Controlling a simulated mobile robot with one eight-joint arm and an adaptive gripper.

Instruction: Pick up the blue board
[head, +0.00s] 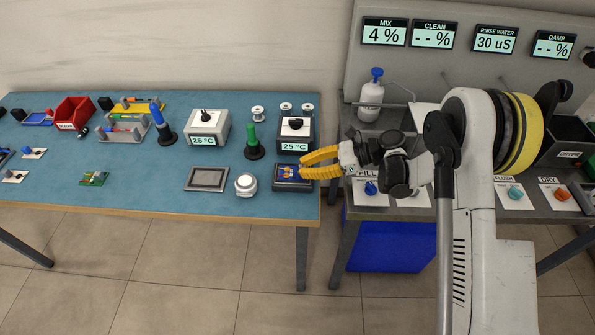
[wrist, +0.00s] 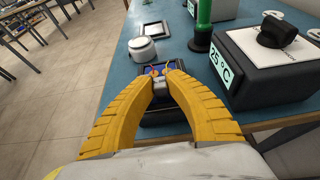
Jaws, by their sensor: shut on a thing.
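The blue board (head: 288,171) shows small orange and yellow parts and lies over a black box-like stand (head: 292,186) near the right end of the blue bench. My gripper (head: 303,166) reaches in from the right with its yellow fingers at the board's right side. In the wrist view the fingertips (wrist: 160,80) are closed on a small grey part of the board, and a little blue and orange (wrist: 153,69) shows just beyond them. The fingers hide most of the board there. I cannot tell whether it is lifted clear of the stand.
A white round jar (head: 246,185) and a grey flat plate (head: 207,179) lie left of the stand. A 25 °C box (head: 295,134) and a green-handled tool (head: 253,143) stand behind. A green board (head: 93,179) lies farther left. The bench's front edge is close.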

